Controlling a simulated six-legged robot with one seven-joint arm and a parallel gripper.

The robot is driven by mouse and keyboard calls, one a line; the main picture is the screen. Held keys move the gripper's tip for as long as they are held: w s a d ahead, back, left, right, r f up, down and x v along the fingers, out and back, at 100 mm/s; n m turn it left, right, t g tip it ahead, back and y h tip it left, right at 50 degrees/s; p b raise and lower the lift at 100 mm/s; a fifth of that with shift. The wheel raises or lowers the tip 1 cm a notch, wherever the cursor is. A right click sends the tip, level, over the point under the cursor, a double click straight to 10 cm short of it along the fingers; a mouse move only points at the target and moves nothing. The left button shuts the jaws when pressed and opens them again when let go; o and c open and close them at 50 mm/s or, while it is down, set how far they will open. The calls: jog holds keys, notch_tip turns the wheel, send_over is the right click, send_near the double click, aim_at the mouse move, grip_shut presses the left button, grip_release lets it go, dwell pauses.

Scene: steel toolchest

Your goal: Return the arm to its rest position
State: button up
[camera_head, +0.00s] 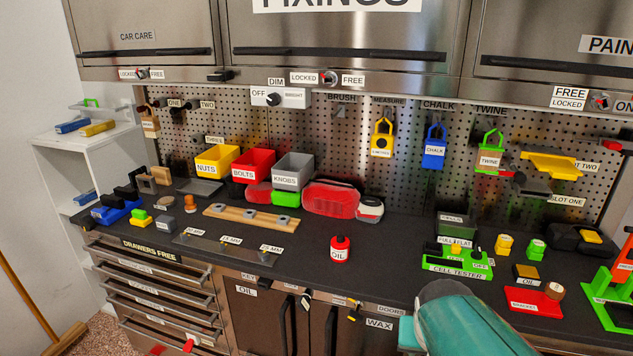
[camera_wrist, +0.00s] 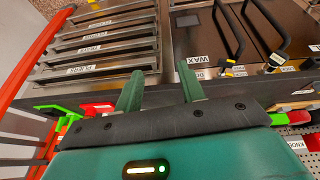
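My gripper (camera_wrist: 160,84) shows in the wrist view with its two green fingers apart and nothing between them. It is open and empty, in front of the chest's drawers and doors. In the head view only a teal part of my arm shows, rising from the bottom edge right of the middle, in front of the worktop edge beside the WAX label (camera_head: 380,323). The fingertips cannot be made out in that view.
Drawers (camera_head: 150,290) lie below left. Door handles (camera_wrist: 228,35) and a red rail (camera_wrist: 35,60) show near my gripper in the wrist view.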

jog(key=s+a+r+n+t+y, duration=0.1)
jog(key=s+a+r, duration=0.3)
jog(key=s+r, duration=0.4)
jog(key=shift+s+a+r+n+y, duration=0.2)
jog(key=shift+n+y, duration=0.3)
jog(key=shift+n, duration=0.4)
jog(key=shift+o, duration=0.2)
jog(key=shift+w, duration=0.1)
